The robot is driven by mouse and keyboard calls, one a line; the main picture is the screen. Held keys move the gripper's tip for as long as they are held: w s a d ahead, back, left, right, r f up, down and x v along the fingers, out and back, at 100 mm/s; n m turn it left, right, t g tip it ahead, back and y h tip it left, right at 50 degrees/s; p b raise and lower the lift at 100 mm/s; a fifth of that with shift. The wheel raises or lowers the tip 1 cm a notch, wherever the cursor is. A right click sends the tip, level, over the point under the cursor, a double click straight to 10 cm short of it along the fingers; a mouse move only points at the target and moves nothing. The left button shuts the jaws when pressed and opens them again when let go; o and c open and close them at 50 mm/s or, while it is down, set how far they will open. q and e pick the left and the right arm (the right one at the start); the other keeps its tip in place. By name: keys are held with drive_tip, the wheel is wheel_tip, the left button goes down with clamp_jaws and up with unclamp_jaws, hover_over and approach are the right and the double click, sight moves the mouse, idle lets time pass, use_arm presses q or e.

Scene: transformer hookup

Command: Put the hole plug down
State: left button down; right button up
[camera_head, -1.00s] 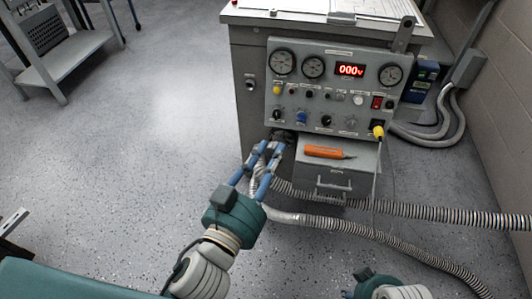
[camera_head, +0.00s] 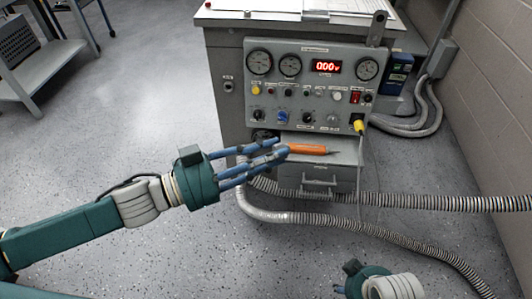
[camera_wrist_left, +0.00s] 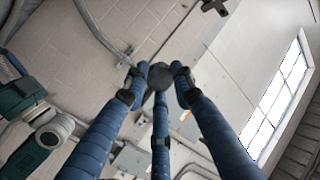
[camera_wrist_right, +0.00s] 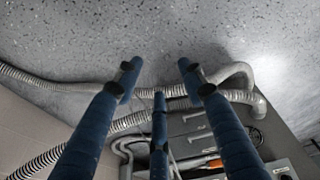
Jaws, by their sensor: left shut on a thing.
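The hole plug (camera_wrist_left: 160,76) is a small dark round disc. It is pinched between the fingertips of my left gripper (camera_wrist_left: 158,82) in the left wrist view. In the head view my left gripper (camera_head: 280,153) points right, in front of the cabinet and beside the small ledge. The fingers largely hide the plug there. My right gripper (camera_wrist_right: 158,82) has its fingers spread and empty above the floor in the right wrist view.
An orange-handled tool (camera_head: 308,149) lies on the ledge (camera_head: 345,152) near my left fingertips. The grey control panel (camera_head: 312,108) rises behind it, with a yellow plug (camera_head: 358,126) at its lower right. Ribbed hoses (camera_head: 400,203) cross the floor. Open floor (camera_head: 150,100) lies left.

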drive_tip(key=shift+o, duration=1)
drive_tip(key=w+a+r+t+y, duration=0.1)
drive_tip(key=w+a+r+y, duration=0.2)
drive_tip(key=w+a+r, duration=0.55)
drive_tip(key=w+a+r+t+y, duration=0.2)
drive_tip(key=w+a+r, duration=0.1)
drive_tip(key=w+a, duration=1)
drive_tip(key=w+d+r+m, duration=0.35)
drive_tip(key=w+r, duration=0.45)
drive_tip(key=w, duration=0.5)
wheel_tip(320, 180, up, 26)
drive_tip(key=n+g+h, duration=0.5)
drive_tip(key=n+g, duration=0.1)
drive_tip(key=n, duration=0.1)
hover_over(284, 145)
wheel_tip(284, 145, down, 12)
drive_tip(key=shift+f, duration=0.1)
